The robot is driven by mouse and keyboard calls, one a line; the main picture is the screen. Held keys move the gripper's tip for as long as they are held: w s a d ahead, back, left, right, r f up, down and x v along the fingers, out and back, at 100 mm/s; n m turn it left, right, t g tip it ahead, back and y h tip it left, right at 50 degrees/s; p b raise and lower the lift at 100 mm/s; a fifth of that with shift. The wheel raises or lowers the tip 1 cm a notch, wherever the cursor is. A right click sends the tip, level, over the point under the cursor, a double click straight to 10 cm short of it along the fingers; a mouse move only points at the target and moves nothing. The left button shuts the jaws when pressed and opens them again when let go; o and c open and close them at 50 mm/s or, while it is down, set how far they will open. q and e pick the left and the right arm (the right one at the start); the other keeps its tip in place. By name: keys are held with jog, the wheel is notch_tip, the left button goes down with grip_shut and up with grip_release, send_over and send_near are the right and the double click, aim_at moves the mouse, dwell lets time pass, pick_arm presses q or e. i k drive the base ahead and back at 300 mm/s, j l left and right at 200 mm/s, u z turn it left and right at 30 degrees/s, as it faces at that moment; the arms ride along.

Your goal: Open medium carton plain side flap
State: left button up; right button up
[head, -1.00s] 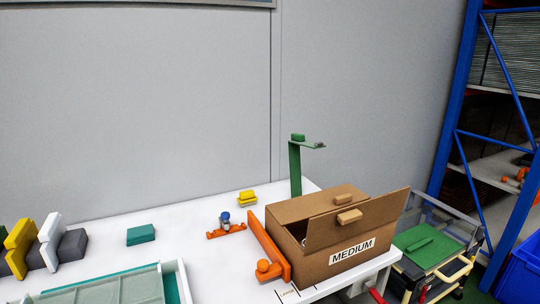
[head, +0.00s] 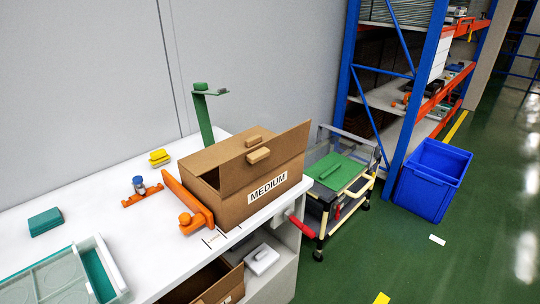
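The medium carton (head: 235,207) is a brown box labelled MEDIUM on the white table, near its right end. One flap (head: 290,150) with a tan block handle (head: 259,156) stands raised and tilted along the label side. Another flap (head: 218,156) with a similar block handle (head: 254,141) lies across the far part of the top. A dark gap shows between them. I cannot tell which flap is the plain side one. An orange bar with a round knob (head: 190,205) stands beside the carton's left side. Neither of my grippers is in view.
A green post (head: 204,118) stands behind the carton. An orange fixture (head: 142,194), yellow blocks (head: 159,157), a teal block (head: 45,222) and a tray (head: 108,268) are to the left. A cart (head: 337,172), blue bin (head: 433,180) and shelving (head: 400,150) stand right, with open green floor beyond.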

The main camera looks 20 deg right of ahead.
aim_at(204, 161)
jog(key=i+l+u, duration=0.15)
jog(key=l, duration=0.45)
jog(key=i+l+u, duration=0.2)
jog(key=l, duration=0.4)
jog(key=i+l+u, duration=0.15)
jog(key=l, duration=0.45)
jog(key=l+u, duration=0.15)
jog(key=l, duration=0.5)
